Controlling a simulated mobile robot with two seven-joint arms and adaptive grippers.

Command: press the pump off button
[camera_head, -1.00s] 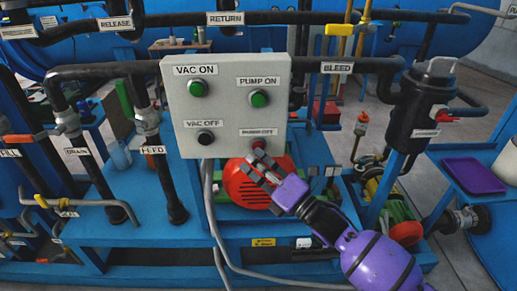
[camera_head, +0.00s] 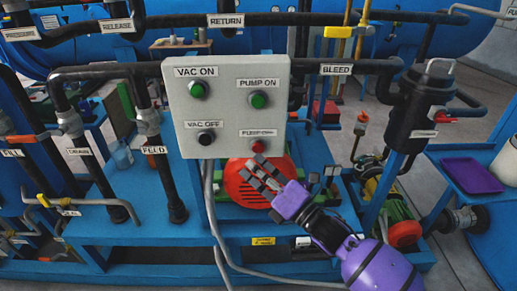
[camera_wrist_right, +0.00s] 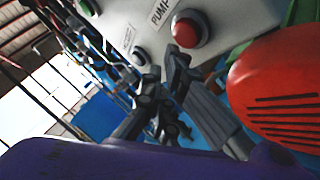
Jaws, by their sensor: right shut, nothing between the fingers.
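The grey control panel (camera_head: 228,98) stands in the middle of the head view. The red pump off button (camera_head: 258,147) is at its lower right, its label partly covered. In the right wrist view the red button (camera_wrist_right: 188,29) stands in a dark ring on the panel. My purple right gripper (camera_head: 260,173) is just below the button, fingers shut and empty, pointing up and left. In the wrist view the fingertips (camera_wrist_right: 168,72) are close below the button, with a small gap showing. My left gripper is in neither view.
The green pump on button (camera_head: 258,100), green vac on button (camera_head: 198,89) and black vac off button (camera_head: 205,138) share the panel. A red motor cover (camera_head: 242,187) is behind and beside the gripper. Black pipes flank the panel, including the feed pipe (camera_head: 165,178).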

